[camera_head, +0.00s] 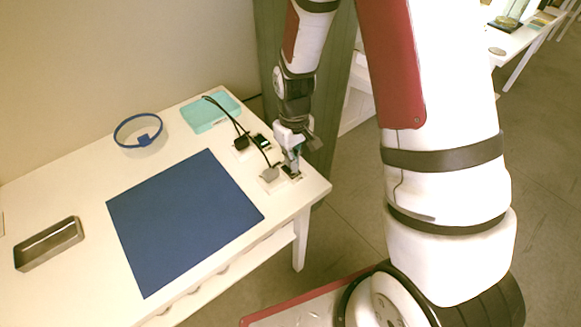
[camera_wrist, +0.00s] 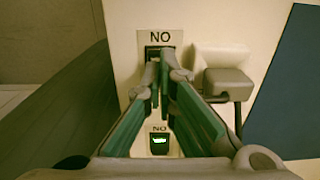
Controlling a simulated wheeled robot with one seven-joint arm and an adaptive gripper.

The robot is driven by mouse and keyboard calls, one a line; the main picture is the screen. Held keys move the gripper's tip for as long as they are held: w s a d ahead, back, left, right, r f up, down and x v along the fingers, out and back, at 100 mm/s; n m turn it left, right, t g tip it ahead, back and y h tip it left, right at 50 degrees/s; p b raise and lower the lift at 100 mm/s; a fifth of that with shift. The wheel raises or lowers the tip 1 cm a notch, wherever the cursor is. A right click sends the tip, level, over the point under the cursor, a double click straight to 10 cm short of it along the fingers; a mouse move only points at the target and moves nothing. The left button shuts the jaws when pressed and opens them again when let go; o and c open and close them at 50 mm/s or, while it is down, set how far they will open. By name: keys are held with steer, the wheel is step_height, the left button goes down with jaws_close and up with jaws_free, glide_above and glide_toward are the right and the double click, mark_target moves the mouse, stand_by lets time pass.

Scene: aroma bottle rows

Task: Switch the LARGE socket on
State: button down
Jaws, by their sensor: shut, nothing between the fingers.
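Two sockets sit near the table's right corner. The nearer socket (camera_head: 272,180) has a grey plug (camera_head: 268,174) in it, which also shows in the wrist view (camera_wrist: 228,84). Its dark, unlit switch (camera_wrist: 153,51) lies under a label (camera_wrist: 160,37) that reads "ON" upside down. I cannot tell by any marking which socket is LARGE. My gripper (camera_wrist: 160,70) is shut and empty, its tips at the dark switch and partly covering it; contact is unclear.
A blue mat (camera_head: 180,215) covers the table's middle. A teal tray (camera_head: 210,111), a blue ring-shaped band (camera_head: 138,130) and a metal tray (camera_head: 48,243) lie around it. Bare white tabletop (camera_head: 80,190) shows at the left.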

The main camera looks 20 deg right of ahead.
steer(key=shift+f+b, duration=0.55)
steer(key=shift+f, duration=0.35)
stand_by(0.4)
steer(key=shift+r+p, duration=2.25)
steer(key=shift+r, duration=1.3)
